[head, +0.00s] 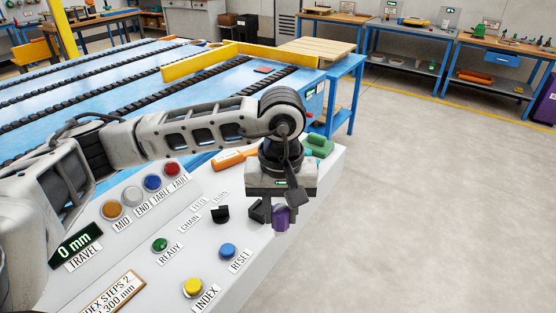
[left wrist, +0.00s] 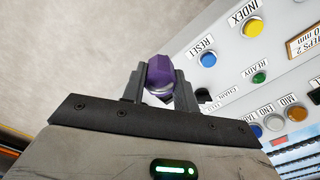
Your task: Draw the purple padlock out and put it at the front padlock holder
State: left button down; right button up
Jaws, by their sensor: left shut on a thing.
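My left gripper (head: 272,211) points down over the right edge of the sloped control panel (head: 185,268) and is shut on the purple padlock (head: 281,218). In the left wrist view, the padlock (left wrist: 160,70) sits between the two dark fingers of the gripper (left wrist: 161,82), with a bit of pale metal below its body. Floor shows behind it there. I cannot tell whether the padlock still touches anything on the panel. I cannot make out the front padlock holder. My right gripper is not in view.
The panel carries a black selector knob (head: 220,214), a blue reset button (head: 228,251), a yellow index button (head: 193,287) and several lamps. An orange item (head: 233,158) and a green item (head: 319,145) lie behind the gripper. Open floor (head: 430,220) is at right.

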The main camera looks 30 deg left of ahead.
pick_arm(q)
jog(key=w+a+r+m+p, duration=0.1)
jog(key=w+a+m, duration=0.3)
jog(key=m, duration=1)
jog(key=w+a+r+m, duration=0.1)
jog(key=w+a+m, duration=0.2)
jog(key=m, duration=1.2)
jog(key=a, duration=0.2)
jog(key=shift+w+a+p, duration=0.35)
jog(key=shift+w, duration=0.05)
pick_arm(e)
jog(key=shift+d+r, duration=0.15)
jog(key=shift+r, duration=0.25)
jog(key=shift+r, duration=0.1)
pick_arm(q)
notch_tip(320, 180, down, 6)
jog(key=b, duration=0.3)
jog(key=shift+b, duration=0.4)
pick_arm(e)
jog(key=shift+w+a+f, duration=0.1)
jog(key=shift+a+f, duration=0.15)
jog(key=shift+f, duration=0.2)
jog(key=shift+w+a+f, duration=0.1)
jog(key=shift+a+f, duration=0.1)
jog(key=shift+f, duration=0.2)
